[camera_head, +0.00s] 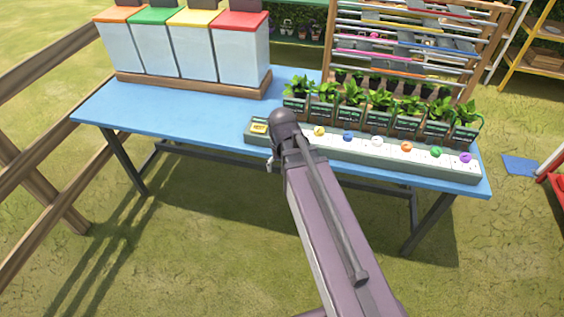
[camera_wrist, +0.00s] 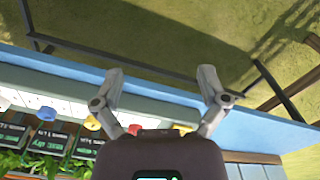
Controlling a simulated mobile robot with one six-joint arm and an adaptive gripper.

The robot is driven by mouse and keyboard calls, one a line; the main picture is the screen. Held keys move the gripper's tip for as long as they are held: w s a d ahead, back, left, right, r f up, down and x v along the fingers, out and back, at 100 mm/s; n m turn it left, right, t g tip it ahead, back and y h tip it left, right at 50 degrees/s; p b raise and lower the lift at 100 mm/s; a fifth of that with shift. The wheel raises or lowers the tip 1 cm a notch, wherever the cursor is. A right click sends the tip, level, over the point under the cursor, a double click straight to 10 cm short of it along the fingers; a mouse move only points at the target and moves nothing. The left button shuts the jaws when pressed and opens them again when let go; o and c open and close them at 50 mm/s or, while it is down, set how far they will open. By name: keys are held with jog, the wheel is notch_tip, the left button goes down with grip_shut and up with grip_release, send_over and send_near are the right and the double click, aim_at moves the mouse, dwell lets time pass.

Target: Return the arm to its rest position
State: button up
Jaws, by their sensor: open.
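My arm reaches from the bottom of the head view up to the front edge of the blue table. In the wrist view my gripper (camera_wrist: 165,88) is open, its two grey fingers spread apart with nothing between them. The wrist view looks upside down at the table's front edge and the grass beyond it. In the head view the gripper's fingers are mostly hidden behind the arm's dark end.
The blue table (camera_head: 195,112) carries a long grey strip (camera_head: 340,146) with several coloured knobs. Several potted plants (camera_head: 351,97) stand behind it. Bins with coloured lids (camera_head: 190,45) stand back left. A wooden fence (camera_head: 60,130) runs at left. The table's left part is clear.

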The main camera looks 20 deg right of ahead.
dwell(0.3)
jog(key=s, duration=0.2)
jog(key=s+a+n, duration=0.1)
jog(key=shift+s, duration=0.4)
dwell(2.1)
